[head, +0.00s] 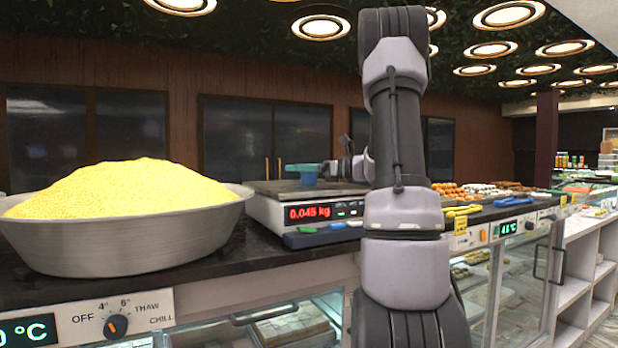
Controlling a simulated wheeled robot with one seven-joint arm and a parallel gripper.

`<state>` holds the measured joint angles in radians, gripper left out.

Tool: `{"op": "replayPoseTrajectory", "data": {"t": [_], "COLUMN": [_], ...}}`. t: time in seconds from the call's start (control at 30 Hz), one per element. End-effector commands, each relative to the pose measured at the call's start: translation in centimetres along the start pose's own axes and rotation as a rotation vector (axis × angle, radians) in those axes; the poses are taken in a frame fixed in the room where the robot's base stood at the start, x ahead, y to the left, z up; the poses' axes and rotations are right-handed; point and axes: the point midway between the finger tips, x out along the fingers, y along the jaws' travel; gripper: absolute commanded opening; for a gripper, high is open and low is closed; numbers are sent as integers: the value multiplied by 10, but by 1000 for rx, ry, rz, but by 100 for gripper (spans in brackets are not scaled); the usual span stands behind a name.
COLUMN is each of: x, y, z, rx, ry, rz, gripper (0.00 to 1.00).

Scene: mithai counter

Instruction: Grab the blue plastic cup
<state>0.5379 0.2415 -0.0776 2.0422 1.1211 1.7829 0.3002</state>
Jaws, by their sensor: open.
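The blue plastic cup (308,179) stands on the flat pan of a weighing scale (270,209), left of my arm in the head view. A wider teal rim or flat piece shows at its top; I cannot tell whether it is part of the cup. My gripper (329,170) is just right of the cup, at about its height, small and partly hidden by my arm. It is open, with nothing visibly held. I cannot tell whether its fingers touch the cup or are around it.
A large metal bowl (130,238) heaped with yellow grains (120,188) stands on the counter at the left. The scale's red display reads 0.045 kg. Trays of sweets (490,189) and yellow and blue tongs (490,203) lie right of my arm. Glass display cases are below the counter.

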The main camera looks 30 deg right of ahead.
Motion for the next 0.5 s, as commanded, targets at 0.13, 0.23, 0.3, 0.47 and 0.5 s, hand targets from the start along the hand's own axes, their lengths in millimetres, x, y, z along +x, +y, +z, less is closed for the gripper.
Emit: {"op": "replayPoseTrajectory", "data": {"t": [0.13,0.23,0.3,0.47,0.5], "x": [4,4,4,3,3], "y": [0,0,0,0,0], "z": [0,0,0,0,0], "rx": [0,0,0,0,0], "ry": [0,0,0,0,0], "rz": [1,1,0,0,0], "gripper": [100,100,81,20,16]}}
